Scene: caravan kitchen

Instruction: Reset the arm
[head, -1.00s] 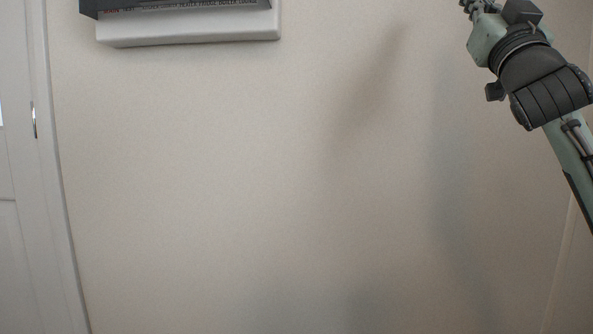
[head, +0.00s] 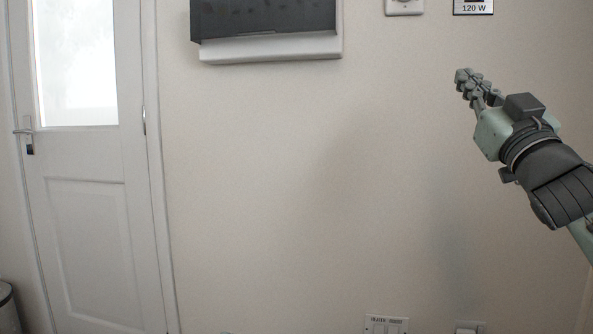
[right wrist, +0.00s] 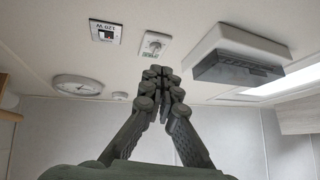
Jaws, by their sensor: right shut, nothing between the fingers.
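My right gripper (head: 478,86) is raised at the right of the head view, in front of a bare pale wall, with its fingers pointing up and to the left. In the right wrist view its fingertips (right wrist: 161,74) meet at the middle. It is shut with nothing between the fingers. My left gripper is in neither view.
A white door (head: 88,230) with a bright window stands at the left. A dark and white wall unit (head: 265,18) hangs at the top. A "120 W" sign (head: 473,5) is at top right. A bin (head: 8,308) shows at lower left. The wall's middle is clear.

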